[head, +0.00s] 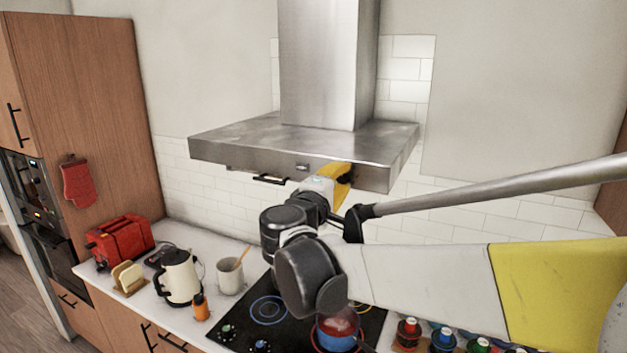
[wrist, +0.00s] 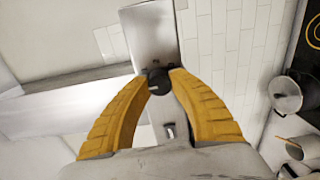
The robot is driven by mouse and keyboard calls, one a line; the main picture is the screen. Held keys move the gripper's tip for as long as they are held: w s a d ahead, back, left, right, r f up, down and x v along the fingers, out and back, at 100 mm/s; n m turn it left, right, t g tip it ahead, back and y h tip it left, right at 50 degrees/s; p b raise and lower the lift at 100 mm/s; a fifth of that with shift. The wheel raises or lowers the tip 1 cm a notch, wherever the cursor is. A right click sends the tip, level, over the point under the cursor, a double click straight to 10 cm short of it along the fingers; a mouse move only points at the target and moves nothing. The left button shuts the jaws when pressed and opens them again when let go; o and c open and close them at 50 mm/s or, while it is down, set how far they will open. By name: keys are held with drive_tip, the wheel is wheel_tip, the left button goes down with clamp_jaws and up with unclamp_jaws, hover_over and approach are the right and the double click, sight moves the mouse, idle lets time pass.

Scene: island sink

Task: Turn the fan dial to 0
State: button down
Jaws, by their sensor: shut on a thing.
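The fan dial (wrist: 159,79) is a small black round knob on the front of the steel range hood (head: 250,144). In the wrist view a pale mark shows on the dial, pointing left. No numbers can be read. My gripper (head: 346,172) has yellow fingers and reaches the hood's front right part in the head view. In the wrist view its fingertips are on both sides of the dial and shut on it. In the head view the dial is hidden behind my gripper.
A black handle (head: 270,180) sticks out under the hood's front edge. Below are a black cooktop (head: 245,320) with a blue pot (head: 337,331), a kettle (head: 179,277), a utensil crock (head: 230,277) and a red toaster (head: 120,241). Several colored-lid jars stand at the lower right.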

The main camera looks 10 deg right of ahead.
idle(0.4)
drive_tip(key=c, duration=1.1)
unclamp_jaws()
drive_tip(key=shift+d, duration=0.1)
drive_tip(key=v, duration=1.2)
